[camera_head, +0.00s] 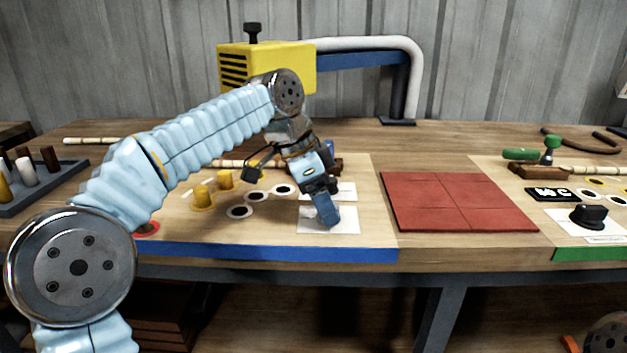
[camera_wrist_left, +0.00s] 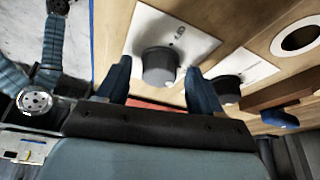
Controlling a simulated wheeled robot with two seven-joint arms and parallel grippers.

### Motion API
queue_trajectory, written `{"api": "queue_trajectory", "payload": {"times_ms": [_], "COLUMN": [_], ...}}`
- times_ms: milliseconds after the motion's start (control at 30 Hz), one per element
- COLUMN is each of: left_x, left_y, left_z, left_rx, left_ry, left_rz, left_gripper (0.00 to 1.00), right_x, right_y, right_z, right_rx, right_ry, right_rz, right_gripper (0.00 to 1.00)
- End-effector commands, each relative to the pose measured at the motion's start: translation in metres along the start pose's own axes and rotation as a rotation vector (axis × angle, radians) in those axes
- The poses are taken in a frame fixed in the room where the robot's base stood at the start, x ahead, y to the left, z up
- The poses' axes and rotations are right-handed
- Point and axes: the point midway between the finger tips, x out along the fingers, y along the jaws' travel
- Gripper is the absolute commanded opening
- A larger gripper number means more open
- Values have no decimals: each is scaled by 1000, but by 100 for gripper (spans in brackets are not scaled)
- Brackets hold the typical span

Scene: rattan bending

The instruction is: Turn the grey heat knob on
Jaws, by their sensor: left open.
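The grey heat knob (camera_wrist_left: 158,66) sits on a white plate (camera_wrist_left: 205,38) with a small dark mark, in the left wrist view. My left gripper (camera_wrist_left: 159,72) is open, with one finger on each side of the knob; I cannot tell if they touch it. In the head view my left gripper (camera_head: 327,212) reaches down over the white plate (camera_head: 346,224) near the blue front edge, and hides the knob. My right gripper is not in view.
A second dark knob (camera_wrist_left: 227,88) is close beside the right finger in the left wrist view. Yellow pegs (camera_head: 203,197) stand left of the gripper. A red tiled mat (camera_head: 455,203) lies to the right. A black knob (camera_head: 588,216) is at the far-right station.

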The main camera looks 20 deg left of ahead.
Motion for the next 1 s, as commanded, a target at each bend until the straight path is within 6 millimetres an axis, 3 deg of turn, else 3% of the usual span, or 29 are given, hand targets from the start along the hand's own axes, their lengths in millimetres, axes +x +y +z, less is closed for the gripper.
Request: {"api": "queue_trajectory", "payload": {"times_ms": [500,700,1000], "left_x": [-110,-127,-132], "left_y": [0,0,0], "left_z": [-1,-1,0], "left_rx": [1,1,0], "left_ry": [2,2,0], "left_rz": [-2,-2,-1], "left_gripper": [67,67,67], "right_x": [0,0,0], "right_y": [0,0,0], "right_z": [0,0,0], "right_rx": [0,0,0], "right_ry": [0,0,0], "right_rz": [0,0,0], "right_gripper": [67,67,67]}}
